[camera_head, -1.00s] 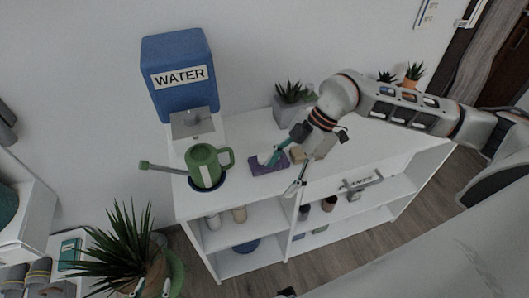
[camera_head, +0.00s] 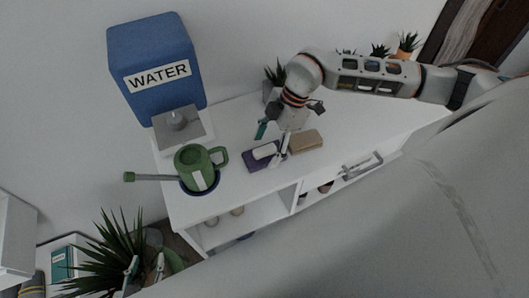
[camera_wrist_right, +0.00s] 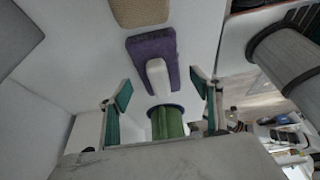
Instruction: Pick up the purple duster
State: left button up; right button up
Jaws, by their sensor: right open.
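The purple duster (camera_head: 258,163) lies on the white shelf desk's top, its white handle facing up. In the right wrist view the purple duster (camera_wrist_right: 151,45) lies ahead of the fingers, its white handle (camera_wrist_right: 157,75) pointing back between them. My right gripper (camera_head: 273,140) is open above the duster, one finger on either side, and holds nothing. Its spread fingers also show in the right wrist view (camera_wrist_right: 161,92). I cannot tell whether they touch the duster. My left gripper (camera_head: 146,268) shows only its fingertips at the bottom left, apart and empty, in front of a spiky plant.
A brown block (camera_head: 307,141) lies close right of the duster. A green watering can (camera_head: 196,168) stands to its left, below a blue water dispenser (camera_head: 155,65). Potted plants (camera_head: 275,80) stand along the back. The desk top (camera_head: 375,122) is clear further right.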

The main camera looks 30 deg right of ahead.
aim_at(265, 148)
jog(key=shift+x, duration=1.05)
jog(key=c, duration=1.2)
notch_tip(265, 148, up, 20)
jog(key=shift+r+b, duration=0.1)
jog(key=shift+b, duration=0.3)
jog(key=shift+o, duration=0.5)
